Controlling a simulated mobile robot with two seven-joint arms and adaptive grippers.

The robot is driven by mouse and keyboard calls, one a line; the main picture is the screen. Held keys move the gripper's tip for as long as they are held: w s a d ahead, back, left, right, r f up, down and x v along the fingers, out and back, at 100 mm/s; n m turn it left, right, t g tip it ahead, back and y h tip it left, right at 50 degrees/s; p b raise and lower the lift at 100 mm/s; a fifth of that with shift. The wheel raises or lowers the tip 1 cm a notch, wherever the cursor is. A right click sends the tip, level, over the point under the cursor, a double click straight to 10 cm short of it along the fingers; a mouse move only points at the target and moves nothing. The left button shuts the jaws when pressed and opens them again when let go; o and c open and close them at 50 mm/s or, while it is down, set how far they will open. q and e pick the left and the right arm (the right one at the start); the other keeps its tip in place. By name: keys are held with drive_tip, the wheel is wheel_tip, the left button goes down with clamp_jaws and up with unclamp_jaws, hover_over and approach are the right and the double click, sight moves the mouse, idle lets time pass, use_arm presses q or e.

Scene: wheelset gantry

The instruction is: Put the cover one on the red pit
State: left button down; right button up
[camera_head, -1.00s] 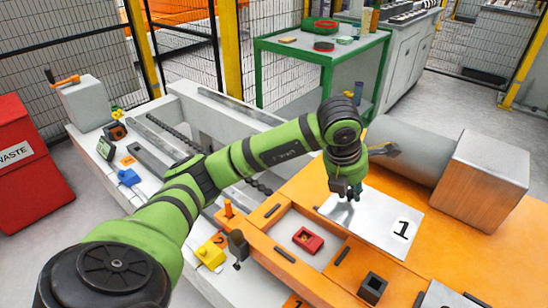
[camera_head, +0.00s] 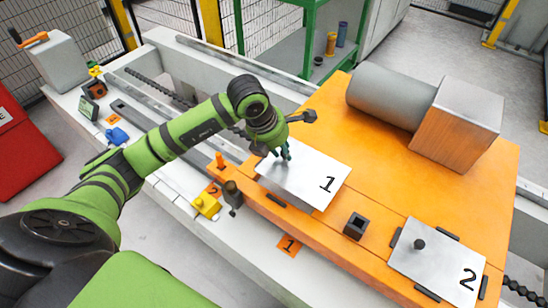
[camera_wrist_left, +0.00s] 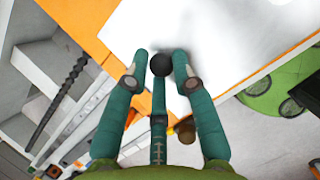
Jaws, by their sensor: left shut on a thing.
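Cover one (camera_head: 312,188), a pale flat plate marked 1, lies roughly level over the front left part of the orange table. It also shows in the left wrist view (camera_wrist_left: 225,35). My left gripper (camera_head: 284,152) is shut on its dark round knob (camera_wrist_left: 160,65), with the fingers around the knob. The recess that held the red block is hidden, and the plate covers that area. I cannot tell whether the plate rests on the table or hangs just above it. My right gripper is not in view.
Cover two (camera_head: 440,262), with a black knob, lies at the right front. A small black square socket (camera_head: 356,226) stands between the covers. A grey cylinder (camera_head: 392,96) and a large block (camera_head: 456,125) stand behind. A yellow part (camera_head: 206,205) sits at the left.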

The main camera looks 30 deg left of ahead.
sight(273, 157)
use_arm(q)
drive_tip(key=shift+w+a+f, duration=0.1)
drive_tip(key=shift+a+f, duration=0.3)
drive_tip(key=shift+a, duration=0.2)
drive_tip(key=shift+w+a+f, duration=0.1)
drive_tip(key=shift+a+f, duration=0.25)
drive_tip(key=shift+a, duration=0.25)
wheel_tip(273, 157, down, 3)
drive_tip(key=shift+s+f, duration=0.1)
drive_tip(key=shift+f, duration=0.35)
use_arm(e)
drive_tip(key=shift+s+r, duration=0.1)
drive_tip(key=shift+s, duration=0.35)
use_arm(q)
drive_tip(key=c, duration=1)
unclamp_jaws()
drive_tip(key=shift+f, duration=0.1)
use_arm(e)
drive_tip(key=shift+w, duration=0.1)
